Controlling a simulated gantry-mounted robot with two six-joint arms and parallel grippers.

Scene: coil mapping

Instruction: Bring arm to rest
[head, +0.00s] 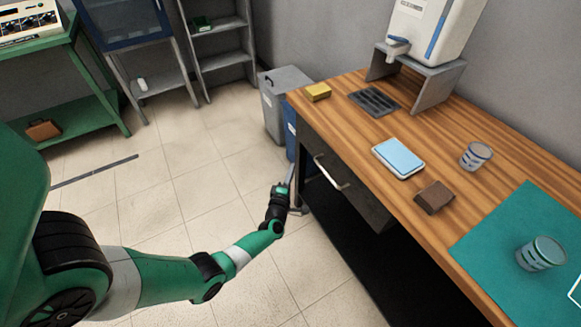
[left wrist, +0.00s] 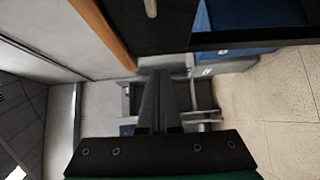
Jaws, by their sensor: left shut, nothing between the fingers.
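My left arm (head: 165,278) reaches in from the left in the head view, low over the tiled floor. Its gripper (head: 292,178) is in front of the desk's left end, beside the drawer front and apart from the desktop objects. In the left wrist view the gripper fingers (left wrist: 160,95) lie close together, shut with nothing between them. My right gripper does not show in either view.

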